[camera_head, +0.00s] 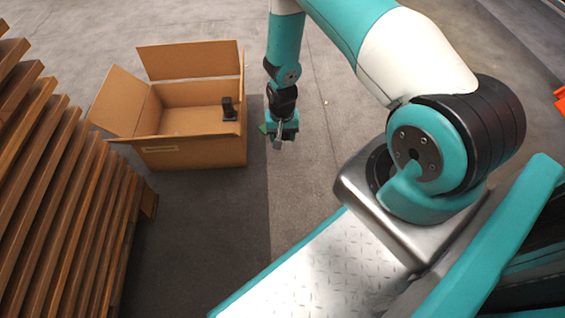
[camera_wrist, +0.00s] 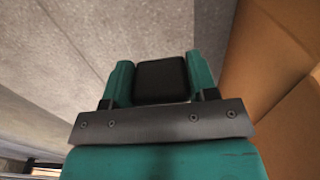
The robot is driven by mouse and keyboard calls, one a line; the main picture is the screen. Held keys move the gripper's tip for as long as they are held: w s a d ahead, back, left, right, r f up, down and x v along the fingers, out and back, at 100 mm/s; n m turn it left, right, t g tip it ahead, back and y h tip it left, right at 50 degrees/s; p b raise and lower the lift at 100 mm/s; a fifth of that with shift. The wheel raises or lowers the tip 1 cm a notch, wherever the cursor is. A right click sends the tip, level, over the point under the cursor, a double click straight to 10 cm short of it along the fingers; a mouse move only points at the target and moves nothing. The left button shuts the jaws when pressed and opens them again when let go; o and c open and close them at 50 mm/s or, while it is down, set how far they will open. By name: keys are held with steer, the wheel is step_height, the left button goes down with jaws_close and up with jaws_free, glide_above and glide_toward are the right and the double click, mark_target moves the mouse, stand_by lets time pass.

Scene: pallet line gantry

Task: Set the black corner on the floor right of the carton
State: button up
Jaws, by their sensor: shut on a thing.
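My gripper (camera_head: 278,134) hangs over the floor just right of the open carton (camera_head: 197,152) in the head view. In the wrist view its two teal fingers are shut on the black corner (camera_wrist: 161,80), a dark block with rounded edges. The head view does not show the held corner clearly. The carton's brown wall (camera_wrist: 268,62) runs along the right of the wrist view, apart from the held corner. Bare grey floor (camera_wrist: 75,75) shows to the left. Another black piece (camera_head: 229,110) stands inside the carton at its right side.
A stack of wooden slats (camera_head: 55,200) fills the left of the head view, close to the carton. The carton's flaps stick outward and up. Grey floor (camera_head: 330,110) right of the carton is clear. An orange object (camera_head: 560,100) is at the far right edge.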

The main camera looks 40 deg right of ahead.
mark_target(282, 162)
step_height(282, 162, down, 13)
steer(key=b, duration=0.6)
steer(key=shift+r, duration=0.1)
steer(key=shift+b, duration=0.3)
steer(key=shift+f, duration=0.2)
steer(key=o, duration=0.9)
step_height(282, 162, up, 12)
steer(key=p, duration=0.8)
steer(key=shift+r, duration=0.25)
